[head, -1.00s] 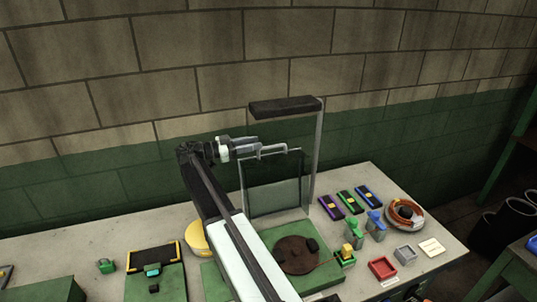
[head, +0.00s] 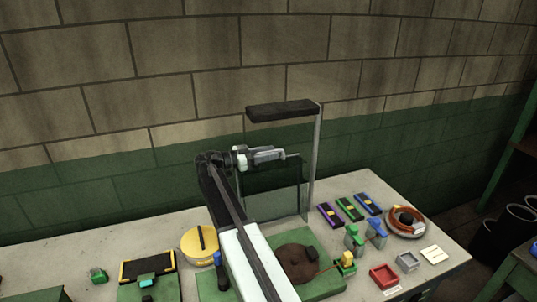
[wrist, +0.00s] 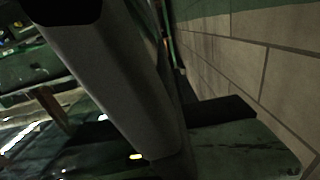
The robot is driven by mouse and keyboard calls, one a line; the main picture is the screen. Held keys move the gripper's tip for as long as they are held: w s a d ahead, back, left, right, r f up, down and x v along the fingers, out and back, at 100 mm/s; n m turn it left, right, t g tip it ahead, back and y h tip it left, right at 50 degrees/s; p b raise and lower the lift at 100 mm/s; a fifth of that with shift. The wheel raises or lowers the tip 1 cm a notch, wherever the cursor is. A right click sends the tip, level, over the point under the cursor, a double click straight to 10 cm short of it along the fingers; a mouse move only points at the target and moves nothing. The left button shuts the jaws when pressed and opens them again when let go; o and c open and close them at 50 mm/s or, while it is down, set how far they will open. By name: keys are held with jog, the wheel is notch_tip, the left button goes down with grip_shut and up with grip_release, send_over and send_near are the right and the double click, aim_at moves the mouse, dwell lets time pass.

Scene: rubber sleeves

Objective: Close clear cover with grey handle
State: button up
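The clear cover (head: 310,185) stands upright at the back of the green base (head: 325,262), with the wall visible through it. Its dark grey handle bar (head: 282,111) is at the top. My gripper (head: 285,156) is in front of the pane as seen in the head view, below the handle and apart from it. Nothing is seen in its grasp. Its fingers overlap in the head view, so their opening is unclear. In the wrist view a large grey shape fills the middle; I cannot tell what it is. My arm hides part of the base.
A brown disc (head: 296,263) lies on the base. To the right are several coloured blocks, a red tray (head: 383,276) and a cable coil (head: 405,221). A yellow round tin (head: 199,246) is left of my arm. The brick wall (head: 200,90) rises close behind the table.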

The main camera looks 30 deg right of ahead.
jog(key=shift+d, duration=0.15)
grip_shut()
jog(key=shift+r, duration=0.15)
dwell(1.2)
